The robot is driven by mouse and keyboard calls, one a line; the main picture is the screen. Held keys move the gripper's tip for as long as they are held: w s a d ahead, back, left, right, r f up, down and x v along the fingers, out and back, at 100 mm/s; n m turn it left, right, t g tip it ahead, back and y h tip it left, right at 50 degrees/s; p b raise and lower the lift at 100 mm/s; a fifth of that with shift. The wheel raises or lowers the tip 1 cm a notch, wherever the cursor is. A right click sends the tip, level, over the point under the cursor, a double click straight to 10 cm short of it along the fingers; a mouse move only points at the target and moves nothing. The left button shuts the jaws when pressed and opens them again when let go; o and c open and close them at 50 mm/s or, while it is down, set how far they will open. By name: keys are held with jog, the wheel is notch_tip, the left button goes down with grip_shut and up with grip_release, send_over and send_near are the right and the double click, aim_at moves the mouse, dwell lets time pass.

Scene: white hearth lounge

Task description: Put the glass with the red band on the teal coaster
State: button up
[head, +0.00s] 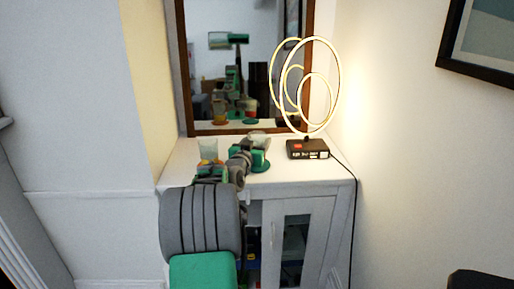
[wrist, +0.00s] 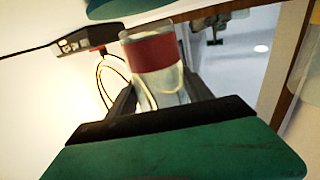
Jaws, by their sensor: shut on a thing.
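The glass with the red band (wrist: 153,55) is between my gripper's fingers (wrist: 160,98) in the wrist view, which is turned nearly upside down. In the head view this glass (head: 257,138) is partly hidden by my gripper (head: 246,150). The teal coaster (head: 261,164) lies on the cabinet top just below it, partly covered by my arm. In the wrist view the coaster (wrist: 122,8) shows at the top edge, close to the glass's base. A small gap seems to part them, but contact is hard to judge.
Another glass (head: 208,149) stands at the left of the white cabinet top (head: 315,170), with orange near its base. A ring lamp (head: 308,149) with a black base stands at the right. A framed mirror (head: 215,60) rises behind.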

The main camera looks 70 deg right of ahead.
jog(key=shift+f, duration=0.65)
jog(key=shift+f, duration=0.1)
jog(key=shift+f, duration=0.15)
jog(key=o, duration=1.6)
jog(key=shift+a, duration=0.1)
